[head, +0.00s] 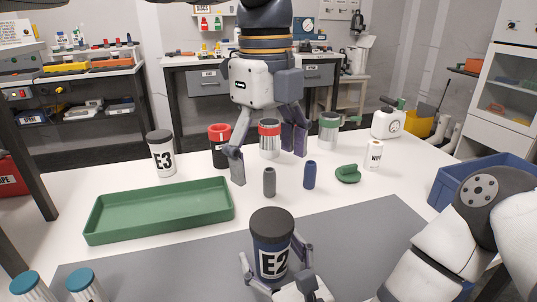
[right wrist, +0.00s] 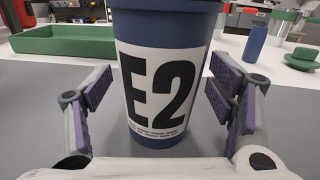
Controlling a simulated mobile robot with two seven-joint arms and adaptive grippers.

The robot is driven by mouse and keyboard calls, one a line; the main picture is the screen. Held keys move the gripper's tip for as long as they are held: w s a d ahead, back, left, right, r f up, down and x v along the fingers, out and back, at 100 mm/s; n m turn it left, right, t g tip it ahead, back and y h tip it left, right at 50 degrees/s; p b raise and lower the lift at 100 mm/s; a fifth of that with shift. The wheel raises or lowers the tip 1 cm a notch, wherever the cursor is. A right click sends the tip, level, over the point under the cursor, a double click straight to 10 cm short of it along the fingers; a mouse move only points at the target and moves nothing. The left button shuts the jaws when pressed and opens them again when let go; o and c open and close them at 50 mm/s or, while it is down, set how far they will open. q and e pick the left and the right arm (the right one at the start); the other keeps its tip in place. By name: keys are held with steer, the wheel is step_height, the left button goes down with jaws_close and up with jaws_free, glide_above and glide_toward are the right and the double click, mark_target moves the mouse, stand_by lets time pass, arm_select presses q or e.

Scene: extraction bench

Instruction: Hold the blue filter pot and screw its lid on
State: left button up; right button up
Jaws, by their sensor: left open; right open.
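The blue filter pot (head: 272,262), labelled E2, stands upright on the grey mat. A dark grey lid (head: 272,222) sits on top of it; I cannot tell whether it is screwed tight. The pot also fills the middle of the right wrist view (right wrist: 165,85), where its top is cut off. My right gripper (head: 279,272) is open, low around the pot, with a finger on each side and gaps between the pads and the wall. My left gripper (head: 268,165) hangs from above, open and empty, behind the pot, with its fingers spread wide.
A green tray (head: 160,232) is at the left. A grey bottle (head: 269,182) and a blue bottle (head: 309,175) stand near my left gripper. Behind are the E3 pot (head: 161,155), several cans and a wipes tub (head: 373,156). The mat right of the pot is clear.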

steer(key=v, duration=1.1)
steer(key=shift+s+d, duration=0.1)
steer(key=shift+s, duration=0.1)
